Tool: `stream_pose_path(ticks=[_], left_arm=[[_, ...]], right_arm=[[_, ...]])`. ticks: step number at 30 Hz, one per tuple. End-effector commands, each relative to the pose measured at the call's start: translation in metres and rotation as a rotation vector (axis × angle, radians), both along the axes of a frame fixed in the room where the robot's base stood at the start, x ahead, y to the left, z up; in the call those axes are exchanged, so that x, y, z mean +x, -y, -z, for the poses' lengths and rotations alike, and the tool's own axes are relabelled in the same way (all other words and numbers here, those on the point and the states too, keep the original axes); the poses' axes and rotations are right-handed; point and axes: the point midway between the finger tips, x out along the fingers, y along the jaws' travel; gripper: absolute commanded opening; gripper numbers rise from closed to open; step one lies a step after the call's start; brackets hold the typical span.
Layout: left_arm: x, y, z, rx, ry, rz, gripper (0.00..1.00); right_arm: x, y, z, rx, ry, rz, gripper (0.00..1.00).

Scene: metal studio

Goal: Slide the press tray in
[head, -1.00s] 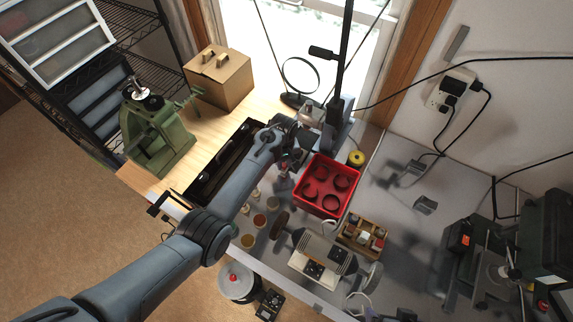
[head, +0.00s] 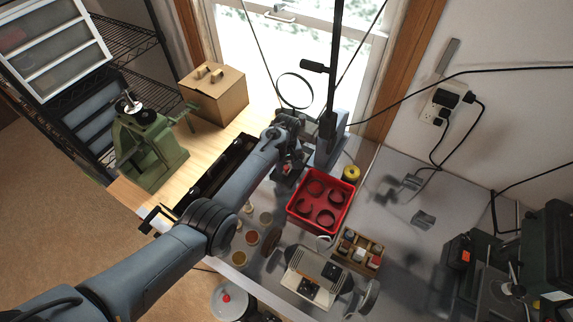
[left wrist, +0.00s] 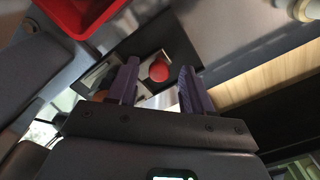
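The press (head: 328,150) stands at the back of the bench, with a tall dark column. In the left wrist view, a red ball knob (left wrist: 159,70) sits over a dark plate that looks like part of the press tray (left wrist: 140,45). My left gripper (left wrist: 158,72) is open, with one purple-grey finger on each side of the knob in that picture. I cannot tell whether the fingers touch it. In the head view, my left gripper (head: 290,150) is beside the press, and its wrist partly hides the tray. My right gripper is not in view.
A red bin (head: 337,222) with dark rings stands just in front of the press. A yellow roll (head: 351,174) is beside it. A bench grinder (head: 312,273) and a wooden box of small parts (head: 375,247) are nearer. A long black tray (head: 190,198) lies left.

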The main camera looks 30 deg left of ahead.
Motion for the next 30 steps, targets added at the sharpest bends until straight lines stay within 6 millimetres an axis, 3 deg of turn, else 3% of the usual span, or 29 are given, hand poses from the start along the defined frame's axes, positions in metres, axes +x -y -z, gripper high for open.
stream_pose_path(ticks=[8, 24, 30], left_arm=[[0.000, 0.000, -0.007, 0.000, 0.001, 0.000, 0.50], [0.001, 0.000, -0.088, 0.001, 0.004, 0.000, 0.50], [0.000, 0.000, -0.105, 0.000, 0.001, -0.001, 0.50]], right_arm=[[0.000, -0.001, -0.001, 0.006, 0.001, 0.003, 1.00], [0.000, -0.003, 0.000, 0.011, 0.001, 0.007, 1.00], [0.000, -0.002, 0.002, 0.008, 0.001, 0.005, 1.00]])
